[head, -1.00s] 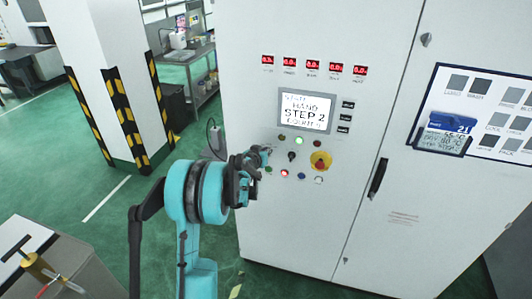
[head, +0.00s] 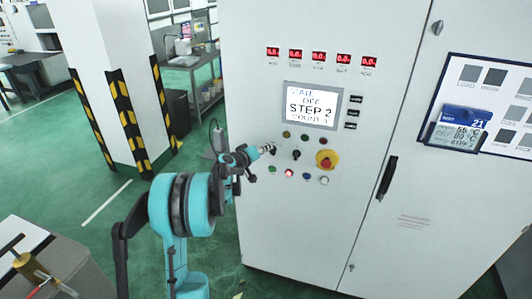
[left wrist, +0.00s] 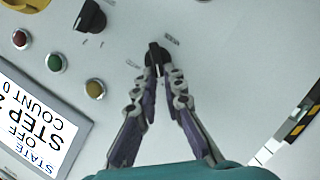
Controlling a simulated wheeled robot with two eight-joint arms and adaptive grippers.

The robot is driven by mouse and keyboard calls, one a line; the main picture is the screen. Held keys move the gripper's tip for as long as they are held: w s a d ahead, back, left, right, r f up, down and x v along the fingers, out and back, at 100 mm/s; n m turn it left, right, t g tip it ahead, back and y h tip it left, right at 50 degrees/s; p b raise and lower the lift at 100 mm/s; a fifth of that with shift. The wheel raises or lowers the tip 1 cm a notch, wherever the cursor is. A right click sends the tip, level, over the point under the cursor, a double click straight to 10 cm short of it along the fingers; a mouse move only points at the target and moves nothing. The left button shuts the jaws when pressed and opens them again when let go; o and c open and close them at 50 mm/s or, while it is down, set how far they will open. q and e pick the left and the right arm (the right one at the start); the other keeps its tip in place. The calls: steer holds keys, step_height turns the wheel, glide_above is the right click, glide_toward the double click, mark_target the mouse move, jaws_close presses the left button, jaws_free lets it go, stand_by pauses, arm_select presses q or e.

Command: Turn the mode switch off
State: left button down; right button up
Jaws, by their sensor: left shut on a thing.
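The mode switch is a small black rotary knob (left wrist: 154,58) on the white cabinet front, seen in the left wrist view between my left fingertips. Small labels beside it are too blurred to read. My left gripper (left wrist: 158,75) is shut on it, with a finger on each side. In the head view my left gripper (head: 268,150) reaches the panel from the left and hides most of the knob. The display (head: 311,106) reads STATE OFF, STEP 2; it also shows in the left wrist view (left wrist: 35,125). My right gripper is not in view.
A second black knob (head: 295,154) and a red emergency button on a yellow base (head: 326,160) sit just right of my gripper. Several lamps and buttons surround them. A door handle (head: 387,178) is further right. A striped pillar (head: 105,90) stands left.

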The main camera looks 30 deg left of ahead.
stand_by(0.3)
arm_select(q)
steer(key=shift+w, duration=0.1)
steer(key=c, duration=1.6)
jaws_free()
steer(key=shift+w+f, duration=0.1)
steer(key=shift+w, duration=0.05)
steer(key=v, duration=1.2)
